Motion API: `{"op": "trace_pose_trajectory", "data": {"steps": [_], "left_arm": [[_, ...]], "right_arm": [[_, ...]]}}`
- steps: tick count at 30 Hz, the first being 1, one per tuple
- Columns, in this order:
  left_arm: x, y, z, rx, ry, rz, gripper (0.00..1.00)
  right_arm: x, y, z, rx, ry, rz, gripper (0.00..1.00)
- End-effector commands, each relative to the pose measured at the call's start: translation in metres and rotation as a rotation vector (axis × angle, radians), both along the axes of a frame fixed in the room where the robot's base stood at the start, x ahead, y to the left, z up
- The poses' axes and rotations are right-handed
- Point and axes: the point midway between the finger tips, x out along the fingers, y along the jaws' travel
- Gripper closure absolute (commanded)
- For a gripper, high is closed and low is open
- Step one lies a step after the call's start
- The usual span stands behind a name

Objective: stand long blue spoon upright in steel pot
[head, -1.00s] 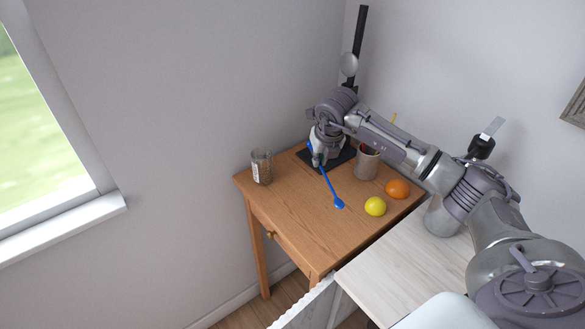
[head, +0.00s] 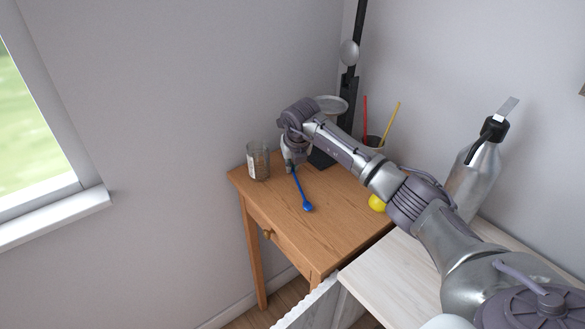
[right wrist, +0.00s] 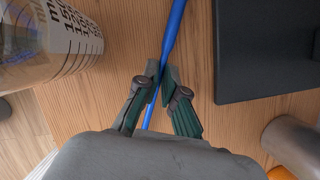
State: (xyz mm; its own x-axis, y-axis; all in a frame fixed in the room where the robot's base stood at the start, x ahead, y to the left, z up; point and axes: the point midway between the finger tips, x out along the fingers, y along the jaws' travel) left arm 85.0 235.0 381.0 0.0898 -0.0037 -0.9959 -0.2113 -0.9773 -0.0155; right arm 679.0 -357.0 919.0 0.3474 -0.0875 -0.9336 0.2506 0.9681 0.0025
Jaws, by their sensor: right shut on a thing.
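The long blue spoon (head: 307,206) slants bowl-down toward the front of the wooden table. My right gripper (head: 290,167) is shut on its handle, with the bowl hanging out toward the viewer. In the right wrist view the blue handle (right wrist: 174,35) runs between the fingertips (right wrist: 160,82). I cannot tell how far the spoon is above the tabletop. The steel pot (head: 376,142), holding a red and a yellow utensil, stands at the back right, mostly hidden by my right arm. It also shows in the right wrist view (right wrist: 292,138) at lower right. My left gripper is out of view.
A glass measuring jar (head: 258,163) stands close left of my right gripper. A black-based stand (head: 322,158) with a round plate is behind it. A yellow ball-shaped fruit (head: 377,202) and an orange (right wrist: 281,173) lie at right. The table's front is clear.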

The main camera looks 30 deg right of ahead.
Motion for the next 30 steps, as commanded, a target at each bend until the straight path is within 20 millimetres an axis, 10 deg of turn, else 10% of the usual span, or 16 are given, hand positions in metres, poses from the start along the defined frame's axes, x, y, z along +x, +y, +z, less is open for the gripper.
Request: {"op": "trace_pose_trajectory", "data": {"steps": [5,11,22,30], "left_arm": [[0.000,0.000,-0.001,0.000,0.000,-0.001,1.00],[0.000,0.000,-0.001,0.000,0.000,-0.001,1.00],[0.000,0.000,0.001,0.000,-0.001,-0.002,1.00],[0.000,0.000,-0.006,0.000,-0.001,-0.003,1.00]], "right_arm": [[0.000,0.000,-0.002,-0.001,0.001,0.000,1.00],[0.000,0.000,-0.002,-0.001,0.001,0.000,0.67],[-0.001,0.000,0.005,-0.001,-0.001,0.000,0.67],[-0.018,0.004,0.051,-0.002,-0.006,0.001,0.67]]}}
